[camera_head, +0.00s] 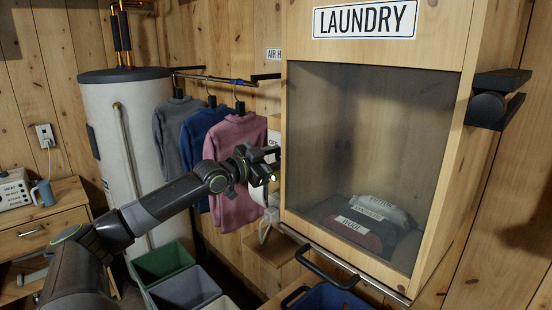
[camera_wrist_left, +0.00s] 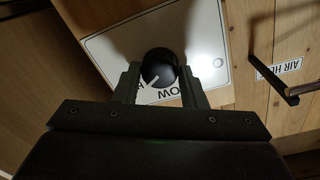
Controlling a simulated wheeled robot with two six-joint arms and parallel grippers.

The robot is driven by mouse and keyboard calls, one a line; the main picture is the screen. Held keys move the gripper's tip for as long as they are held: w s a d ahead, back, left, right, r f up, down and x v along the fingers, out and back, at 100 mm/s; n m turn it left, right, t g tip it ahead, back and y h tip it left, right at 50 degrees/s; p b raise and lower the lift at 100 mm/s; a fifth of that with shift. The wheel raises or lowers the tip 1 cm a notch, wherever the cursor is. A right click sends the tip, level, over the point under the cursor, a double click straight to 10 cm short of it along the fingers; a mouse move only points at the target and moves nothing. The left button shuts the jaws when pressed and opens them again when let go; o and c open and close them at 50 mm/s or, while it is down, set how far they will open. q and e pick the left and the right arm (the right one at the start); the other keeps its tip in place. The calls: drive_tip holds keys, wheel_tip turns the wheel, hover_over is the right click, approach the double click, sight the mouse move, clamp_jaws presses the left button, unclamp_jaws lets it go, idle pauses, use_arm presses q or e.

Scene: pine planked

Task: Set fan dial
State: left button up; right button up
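The fan dial (camera_wrist_left: 158,68) is a round black knob with a white pointer mark on a white panel (camera_wrist_left: 207,40). In the head view my left gripper (camera_head: 268,166) is at the panel beside the laundry cabinet and hides the dial there. My right gripper is not in view.
The glass-fronted laundry cabinet (camera_head: 462,60) stands right of the gripper. Sweaters (camera_head: 235,165) hang on a rail (camera_head: 217,79) behind it. A white tank (camera_head: 110,120) and green and grey bins (camera_head: 165,262) are at left and below. An AIR sign (camera_wrist_left: 280,69) is right of the panel.

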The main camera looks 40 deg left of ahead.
use_arm(q)
drive_tip(key=c, duration=0.5)
